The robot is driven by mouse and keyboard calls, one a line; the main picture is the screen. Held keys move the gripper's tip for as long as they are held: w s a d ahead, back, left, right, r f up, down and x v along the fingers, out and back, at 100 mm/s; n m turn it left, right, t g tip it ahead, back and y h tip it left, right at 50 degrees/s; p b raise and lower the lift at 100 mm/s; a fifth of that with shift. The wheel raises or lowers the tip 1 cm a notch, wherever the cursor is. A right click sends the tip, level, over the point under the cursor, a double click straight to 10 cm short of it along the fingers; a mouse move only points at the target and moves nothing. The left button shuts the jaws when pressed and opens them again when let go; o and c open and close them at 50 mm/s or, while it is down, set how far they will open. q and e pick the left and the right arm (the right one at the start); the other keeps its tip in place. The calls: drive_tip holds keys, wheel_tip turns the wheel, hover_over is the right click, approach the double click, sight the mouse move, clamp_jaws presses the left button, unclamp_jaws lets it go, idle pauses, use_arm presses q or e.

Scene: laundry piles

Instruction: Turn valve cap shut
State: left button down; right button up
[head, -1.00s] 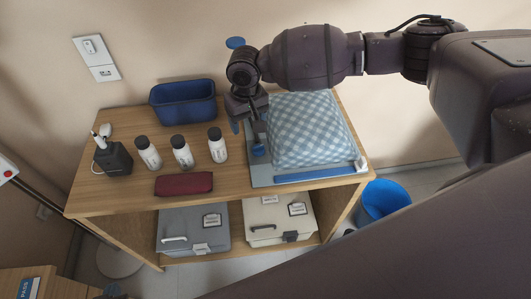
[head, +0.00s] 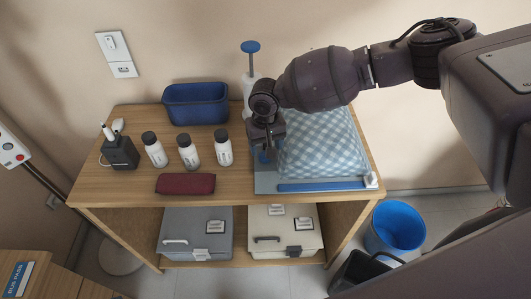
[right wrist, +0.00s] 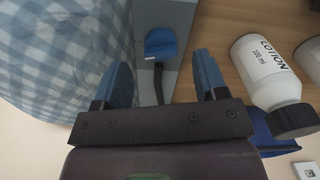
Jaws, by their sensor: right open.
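The blue valve cap (right wrist: 160,43) shows in the right wrist view on a grey-blue flat surface, with a short dark strip running from it toward my gripper. I cannot tell how far the cap is turned. My right gripper (right wrist: 162,75) is open and empty; the cap lies beyond its two blue fingertips, between them in the picture and apart from them. In the head view my right gripper (head: 268,152) is over the left edge of the blue checkered bundle (head: 322,143) and hides the cap. My left gripper is not in view.
A pump with a blue handle (head: 250,47) stands behind my gripper. White bottles (head: 188,153), a blue bin (head: 195,103) and a maroon pouch (head: 185,184) are on the table's left; a lotion bottle (right wrist: 266,72) is near my fingers. A blue bar (head: 322,185) edges the bundle.

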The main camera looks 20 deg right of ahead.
drive_tip(key=shift+f, duration=1.75)
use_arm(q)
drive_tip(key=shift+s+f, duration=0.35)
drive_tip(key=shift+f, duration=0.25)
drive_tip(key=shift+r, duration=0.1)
use_arm(e)
drive_tip(key=shift+c, duration=0.2)
drive_tip(key=c, duration=0.9)
drive_tip(key=shift+r, duration=0.15)
drive_tip(key=p, duration=0.1)
drive_tip(key=r+n+p, duration=0.1)
drive_tip(key=shift+w+a+p, duration=0.25)
drive_tip(key=shift+p, duration=0.1)
drive_tip(key=shift+f+p, duration=0.15)
drive_tip(key=shift+p, duration=0.4)
drive_tip(key=shift+s+d+f+n+p, duration=0.1)
drive_tip(key=shift+f+n+p, duration=0.05)
drive_tip(key=shift+n+p, duration=0.15)
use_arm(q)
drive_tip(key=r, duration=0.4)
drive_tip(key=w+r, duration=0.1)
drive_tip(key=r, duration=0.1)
use_arm(e)
drive_tip(key=shift+f, duration=0.15)
